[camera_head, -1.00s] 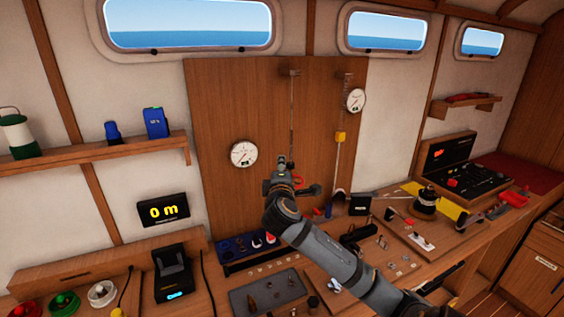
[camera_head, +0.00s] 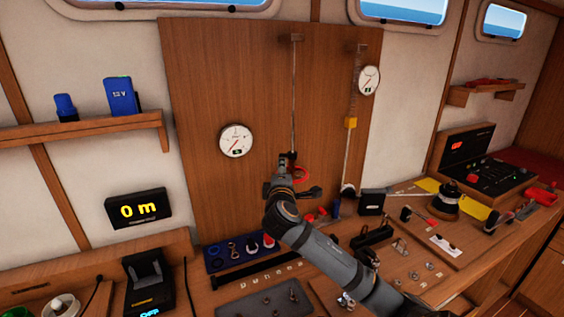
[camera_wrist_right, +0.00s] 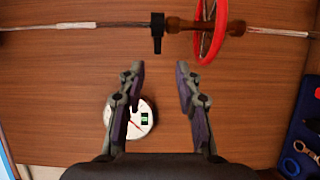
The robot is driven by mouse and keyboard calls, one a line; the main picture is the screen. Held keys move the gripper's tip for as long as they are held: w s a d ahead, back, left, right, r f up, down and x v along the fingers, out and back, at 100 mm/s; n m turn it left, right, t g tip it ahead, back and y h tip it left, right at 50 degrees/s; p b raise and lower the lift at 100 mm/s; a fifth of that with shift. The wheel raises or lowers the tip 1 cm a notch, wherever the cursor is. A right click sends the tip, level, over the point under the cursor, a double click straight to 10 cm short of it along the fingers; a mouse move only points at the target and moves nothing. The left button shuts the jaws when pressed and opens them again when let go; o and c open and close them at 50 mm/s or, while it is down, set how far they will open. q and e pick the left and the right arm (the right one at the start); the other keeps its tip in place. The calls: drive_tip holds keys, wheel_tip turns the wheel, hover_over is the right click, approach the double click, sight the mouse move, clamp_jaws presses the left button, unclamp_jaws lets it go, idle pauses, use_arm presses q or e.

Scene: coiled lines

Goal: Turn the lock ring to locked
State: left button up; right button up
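A red ring (camera_wrist_right: 212,30) sits around a brown fitting (camera_wrist_right: 185,24) on a thin line, at the top of the right wrist view. It also shows in the head view (camera_head: 301,174). I cannot tell which part is the lock ring or what position it is in. A black clamp-like piece (camera_wrist_right: 157,34) is on the line just left of the red ring. My right gripper (camera_wrist_right: 160,70) is open and empty, its fingertips short of the line and touching nothing. In the head view my right arm partly hides the fitting. My left gripper is not in view.
The line (camera_head: 294,95) hangs from a bracket on the wooden wall panel (camera_head: 215,65). A white round gauge (camera_head: 236,141) is left of it; another line with a yellow piece (camera_head: 351,123) is right. The bench below holds a blue tray (camera_head: 217,263) and several small parts.

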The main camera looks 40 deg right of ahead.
sight(282, 156)
drive_tip(key=p+x, duration=0.1)
drive_tip(key=x, duration=0.2)
drive_tip(key=p+x, duration=0.1)
drive_tip(key=x, duration=0.1)
drive_tip(key=p+x, duration=0.1)
drive_tip(key=x, duration=0.2)
drive_tip(key=shift+w+d+r, duration=0.2)
drive_tip(key=shift+d+r, duration=0.05)
drive_tip(key=shift+w+d, duration=0.45)
drive_tip(key=shift+w, duration=0.05)
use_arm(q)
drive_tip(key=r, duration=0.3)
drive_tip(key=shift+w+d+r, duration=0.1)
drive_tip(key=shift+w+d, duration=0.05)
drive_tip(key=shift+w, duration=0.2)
use_arm(e)
clamp_jaws()
drive_tip(key=shift+f, duration=0.1)
